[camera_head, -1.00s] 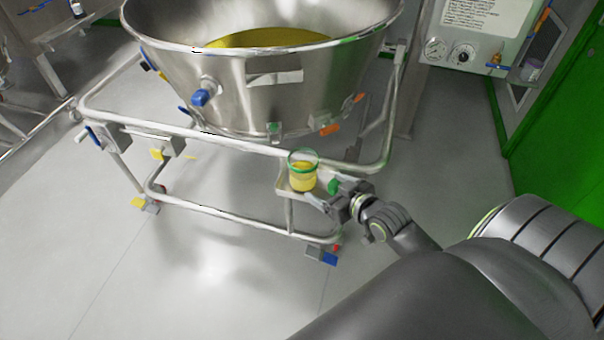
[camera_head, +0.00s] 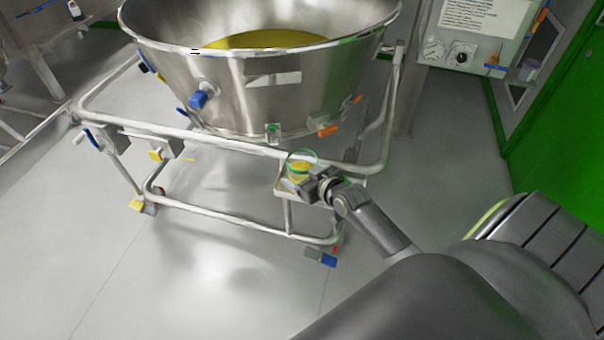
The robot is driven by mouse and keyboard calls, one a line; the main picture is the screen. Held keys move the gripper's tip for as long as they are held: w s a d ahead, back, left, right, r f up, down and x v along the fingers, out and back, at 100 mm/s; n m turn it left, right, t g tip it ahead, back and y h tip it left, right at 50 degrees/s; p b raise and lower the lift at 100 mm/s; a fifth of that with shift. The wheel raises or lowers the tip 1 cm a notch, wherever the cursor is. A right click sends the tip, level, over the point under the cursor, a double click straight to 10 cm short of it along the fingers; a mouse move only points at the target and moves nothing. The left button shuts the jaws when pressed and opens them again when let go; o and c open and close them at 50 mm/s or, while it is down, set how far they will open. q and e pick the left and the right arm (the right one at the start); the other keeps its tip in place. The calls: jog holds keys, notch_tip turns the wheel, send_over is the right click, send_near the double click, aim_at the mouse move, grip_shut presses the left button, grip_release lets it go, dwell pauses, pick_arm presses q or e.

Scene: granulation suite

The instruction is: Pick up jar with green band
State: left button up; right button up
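The jar with the green band (camera_head: 301,163) is clear, with yellow contents and a green ring round its upper part. It stands upright at the small shelf (camera_head: 284,190) on the front rail of the cart. My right gripper (camera_head: 308,183) comes in from the right and is right at the jar, covering its lower front and right side. Its fingertips are hard to make out against the jar and shelf, so I cannot tell whether they have closed on it. My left gripper is not in view.
A large steel bowl (camera_head: 240,90) with yellow material sits in the tubular cart frame just behind the jar. The cart's rail (camera_head: 215,137) runs beside the shelf. A control panel (camera_head: 480,32) and a green door (camera_head: 560,130) stand at the right. The floor at left front is clear.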

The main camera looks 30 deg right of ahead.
jog(key=c, duration=1.5)
jog(key=shift+o, duration=0.2)
notch_tip(320, 180, up, 10)
jog(key=p, duration=0.1)
jog(key=shift+p, duration=0.4)
